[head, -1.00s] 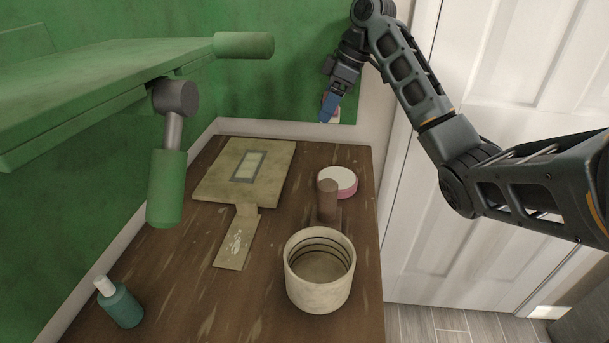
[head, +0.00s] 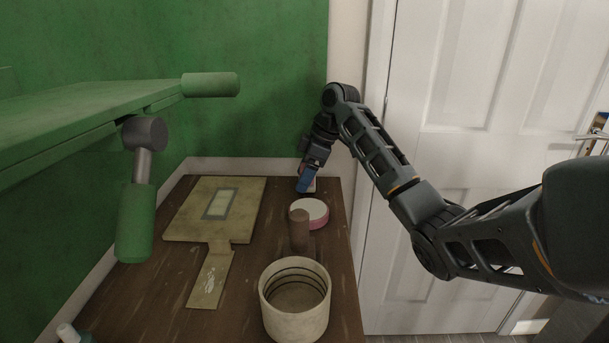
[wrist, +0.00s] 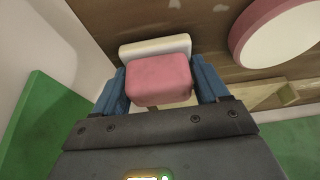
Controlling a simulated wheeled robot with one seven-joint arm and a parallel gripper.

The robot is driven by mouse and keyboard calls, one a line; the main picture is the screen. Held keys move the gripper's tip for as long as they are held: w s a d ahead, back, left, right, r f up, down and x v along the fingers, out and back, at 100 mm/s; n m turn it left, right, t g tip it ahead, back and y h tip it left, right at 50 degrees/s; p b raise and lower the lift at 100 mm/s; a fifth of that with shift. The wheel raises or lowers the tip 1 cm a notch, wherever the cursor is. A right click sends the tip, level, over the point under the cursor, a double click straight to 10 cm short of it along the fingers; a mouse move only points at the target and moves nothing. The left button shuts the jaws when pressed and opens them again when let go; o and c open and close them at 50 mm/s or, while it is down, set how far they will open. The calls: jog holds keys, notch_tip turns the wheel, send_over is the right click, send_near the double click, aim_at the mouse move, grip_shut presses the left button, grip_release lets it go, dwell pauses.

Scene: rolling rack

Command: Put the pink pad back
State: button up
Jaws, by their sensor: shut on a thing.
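The pink pad (wrist: 160,80) is a small block with a pink face and a cream layer beyond it. In the wrist view it sits between the two blue fingers of my gripper (wrist: 163,88), which is shut on it. In the head view my gripper (head: 305,184) is low at the back right of the wooden table top (head: 240,300), behind a round pink-and-white tin (head: 310,212). The pad is mostly hidden there by the fingers. I cannot tell whether it touches the table.
The tin also shows at upper right in the wrist view (wrist: 285,40). A brown upright peg (head: 299,232) and a cream pot (head: 295,305) stand in front of it. A paddle-shaped board (head: 180,225) lies left. A green shelf (head: 80,105) overhangs the left side.

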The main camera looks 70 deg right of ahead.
jog(key=shift+f, duration=0.2)
jog(key=o, duration=0.9)
jog(key=shift+r, duration=0.1)
jog(key=p+v, duration=0.1)
jog(key=v, duration=1.1)
jog(key=shift+p, duration=0.3)
